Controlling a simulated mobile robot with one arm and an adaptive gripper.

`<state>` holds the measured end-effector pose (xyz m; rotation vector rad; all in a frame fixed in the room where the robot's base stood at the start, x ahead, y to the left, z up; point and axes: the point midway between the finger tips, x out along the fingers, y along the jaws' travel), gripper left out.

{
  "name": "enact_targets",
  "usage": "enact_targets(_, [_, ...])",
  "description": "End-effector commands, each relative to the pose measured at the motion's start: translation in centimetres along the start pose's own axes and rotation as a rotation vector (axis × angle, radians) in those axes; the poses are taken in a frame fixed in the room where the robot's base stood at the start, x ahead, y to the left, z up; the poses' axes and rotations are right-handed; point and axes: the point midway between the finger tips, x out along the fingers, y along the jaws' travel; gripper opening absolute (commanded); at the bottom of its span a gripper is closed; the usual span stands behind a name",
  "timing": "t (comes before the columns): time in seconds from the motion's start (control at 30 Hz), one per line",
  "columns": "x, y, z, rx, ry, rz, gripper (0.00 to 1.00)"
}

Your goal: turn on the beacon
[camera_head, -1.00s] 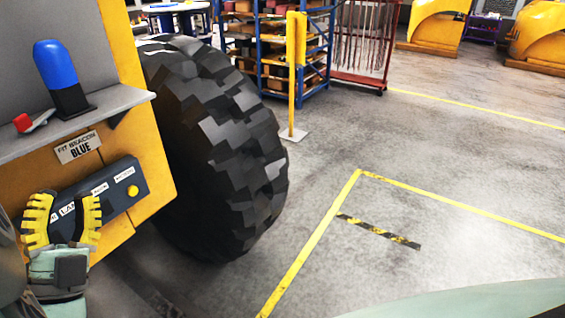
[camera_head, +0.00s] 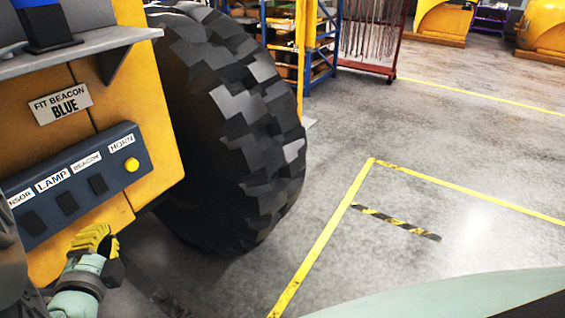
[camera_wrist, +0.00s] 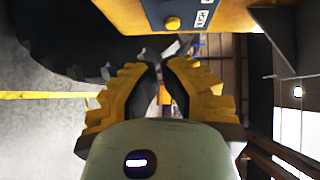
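A blue beacon (camera_head: 36,3) stands on a dark base on the grey shelf, cut off by the top edge. Below, a dark control panel (camera_head: 118,178) has labels ending in "NSOR", then LAMP, BEACON and HORN. The black beacon switch (camera_head: 98,184) is below its label; a yellow button (camera_head: 131,165) sits under HORN. The wrist view shows the panel (camera_wrist: 178,8) and yellow button (camera_wrist: 172,22) at the top. My gripper (camera_head: 108,236) is below the panel, apart from it.
A plate (camera_head: 61,105) reads "FIT BEACON BLUE". A large black tyre (camera_head: 235,130) stands right of the yellow machine body. The grey shelf (camera_head: 85,50) juts out above the panel. Yellow-lined floor to the right is open; racks stand behind.

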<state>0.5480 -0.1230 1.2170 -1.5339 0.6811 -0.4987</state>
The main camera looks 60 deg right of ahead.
Motion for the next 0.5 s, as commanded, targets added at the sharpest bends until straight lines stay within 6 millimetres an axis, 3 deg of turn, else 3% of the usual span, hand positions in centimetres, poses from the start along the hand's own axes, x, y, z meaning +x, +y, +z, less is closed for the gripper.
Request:
enact_targets(0.27, [0.7, -0.3, -0.1, -0.001, 0.005, -0.003, 0.0])
enact_targets(0.5, [3.1, -0.6, 0.0, -0.004, 0.002, -0.004, 0.0])
